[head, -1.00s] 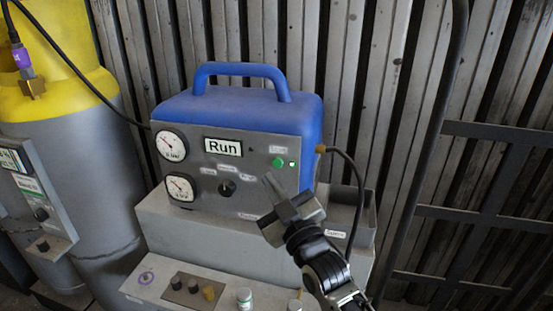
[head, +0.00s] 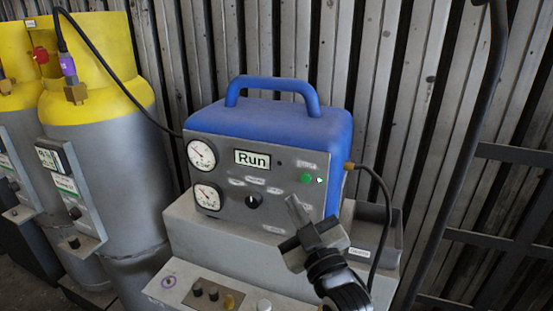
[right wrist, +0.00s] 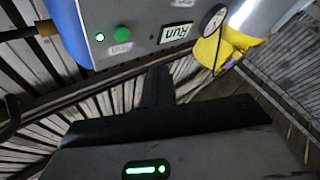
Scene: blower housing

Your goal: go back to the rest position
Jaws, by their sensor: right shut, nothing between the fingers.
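My right gripper (head: 294,207) is shut and empty. It stands in front of the lower right of the machine's grey front panel, below the green button. In the right wrist view its dark fingers (right wrist: 158,85) are together and point at the panel's edge. The blue-topped machine (head: 270,125) has a display reading "Run" (head: 252,159), a green button (head: 306,178) with a small lit lamp beside it, a black knob (head: 253,202) and two round gauges. The green button also shows in the right wrist view (right wrist: 122,33). My left gripper is not in view.
Yellow-topped grey cylinders (head: 110,170) stand at the left, with a black hose running to the machine. A grey ledge (head: 185,290) with several small caps lies below. A dark metal frame (head: 490,240) stands at the right. A ribbed metal wall is behind.

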